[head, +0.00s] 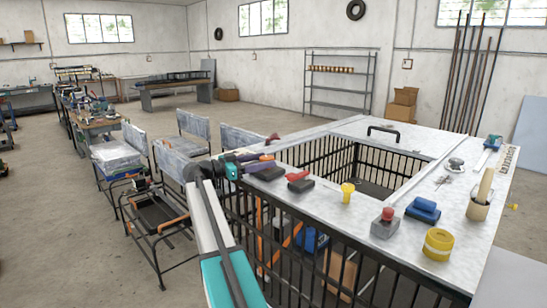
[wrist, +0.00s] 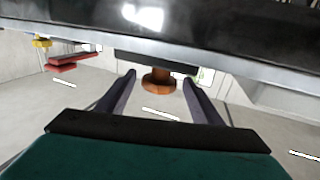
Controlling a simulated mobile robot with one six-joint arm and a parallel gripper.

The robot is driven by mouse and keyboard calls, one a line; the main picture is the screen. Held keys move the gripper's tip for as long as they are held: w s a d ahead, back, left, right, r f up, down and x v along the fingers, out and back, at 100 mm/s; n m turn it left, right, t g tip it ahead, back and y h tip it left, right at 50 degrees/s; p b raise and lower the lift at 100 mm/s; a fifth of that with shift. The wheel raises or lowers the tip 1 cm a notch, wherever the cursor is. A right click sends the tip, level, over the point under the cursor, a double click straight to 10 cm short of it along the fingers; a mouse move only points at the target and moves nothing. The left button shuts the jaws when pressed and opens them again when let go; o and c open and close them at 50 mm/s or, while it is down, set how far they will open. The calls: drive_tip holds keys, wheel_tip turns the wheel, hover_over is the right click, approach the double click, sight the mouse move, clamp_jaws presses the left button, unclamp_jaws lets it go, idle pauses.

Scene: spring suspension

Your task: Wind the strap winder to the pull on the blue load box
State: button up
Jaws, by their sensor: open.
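My gripper (head: 258,161) reaches over the table's near left edge. In the wrist view, my gripper (wrist: 158,82) is open, with its two dark fingers on either side of a round orange-brown knob (wrist: 158,84). The knob sits on a dark block (wrist: 150,62); a gap shows on each side. This looks like the strap winder. A dark block (head: 269,173) shows beside my gripper in the head view. A blue box (head: 312,241) stands low behind the black bars, partly hidden; it may be the load box. I cannot make out its strap or pull.
A red-button box (head: 385,223), a blue block (head: 424,210) and a yellow roll (head: 438,245) lie further right. Chairs (head: 182,162) stand left of the table.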

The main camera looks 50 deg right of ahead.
sight(277, 167)
drive_tip(key=shift+p+x, duration=0.85)
drive_tip(key=shift+x, duration=2.1)
drive_tip(key=c, duration=1.1)
drive_tip(key=shift+o, duration=0.2)
drive_tip(key=shift+f+m+g+b, duration=0.15)
drive_tip(key=shift+m+g+b, duration=0.25)
drive_tip(key=shift+b, duration=0.8)
drive_tip(key=g+b, duration=0.1)
drive_tip(key=m+g+y+b, duration=0.1)
drive_tip(key=b, duration=0.1)
drive_tip(key=shift+s+a+y, duration=0.15)
drive_tip(key=shift+s+y, duration=0.15)
drive_tip(key=shift+r, duration=0.2)
drive_tip(key=o, duration=1.1)
drive_tip(key=shift+c, duration=0.2)
